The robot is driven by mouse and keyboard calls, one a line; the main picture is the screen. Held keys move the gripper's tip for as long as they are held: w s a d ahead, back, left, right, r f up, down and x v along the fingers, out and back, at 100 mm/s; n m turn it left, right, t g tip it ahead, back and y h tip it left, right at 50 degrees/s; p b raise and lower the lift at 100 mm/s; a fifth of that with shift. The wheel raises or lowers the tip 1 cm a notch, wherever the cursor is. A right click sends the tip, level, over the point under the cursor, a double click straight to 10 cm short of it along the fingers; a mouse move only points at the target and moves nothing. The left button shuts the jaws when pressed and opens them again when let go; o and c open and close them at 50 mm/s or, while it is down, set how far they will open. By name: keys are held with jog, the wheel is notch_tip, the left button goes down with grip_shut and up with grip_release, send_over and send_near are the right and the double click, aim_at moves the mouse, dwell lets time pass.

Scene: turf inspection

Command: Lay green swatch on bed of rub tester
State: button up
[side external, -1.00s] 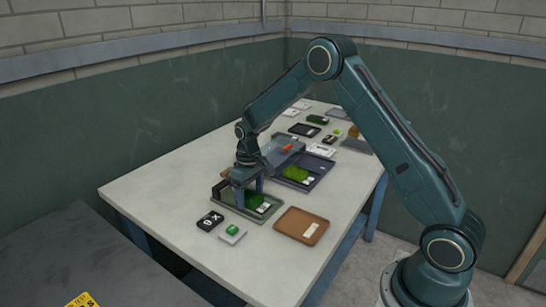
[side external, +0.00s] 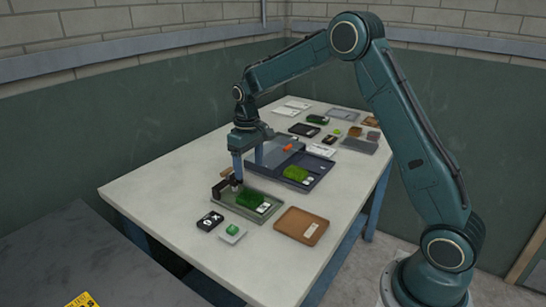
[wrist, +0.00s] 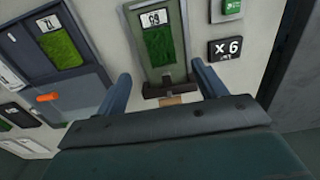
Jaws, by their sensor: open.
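A green swatch (side external: 250,199) with a white label lies flat on the grey-green bed (side external: 272,206) of what looks like the rub tester. The label reads like 69 in the wrist view, where the swatch (wrist: 158,45) lies inside the bed's rim. A black bracket (side external: 224,188) with a tan block (side external: 227,174) stands at the bed's far end. My gripper (side external: 248,168) is open and empty, above and behind that end. In the wrist view its fingers spread on either side of the bracket (wrist: 165,88), apart from the swatch.
A black X 6 block (side external: 211,221) and a green button (side external: 232,230) sit in front. A brown tray (side external: 302,226) is to the right. Behind are a dark tray (side external: 318,172) holding another green swatch (side external: 297,174) and an orange-handled grey cover (side external: 272,151).

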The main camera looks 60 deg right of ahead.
notch_tip(320, 180, up, 2)
jog(key=shift+r, duration=0.1)
dwell(0.7)
jog(key=s+a+r+t, duration=0.3)
jog(key=s+a+r, duration=0.2)
jog(key=s+r, duration=0.85)
jog(key=s+a+f+t, duration=0.1)
jog(key=s+a+t, duration=0.1)
jog(key=s, duration=1.6)
jog(key=shift+s+a+t, duration=0.3)
jog(key=shift+a, duration=0.45)
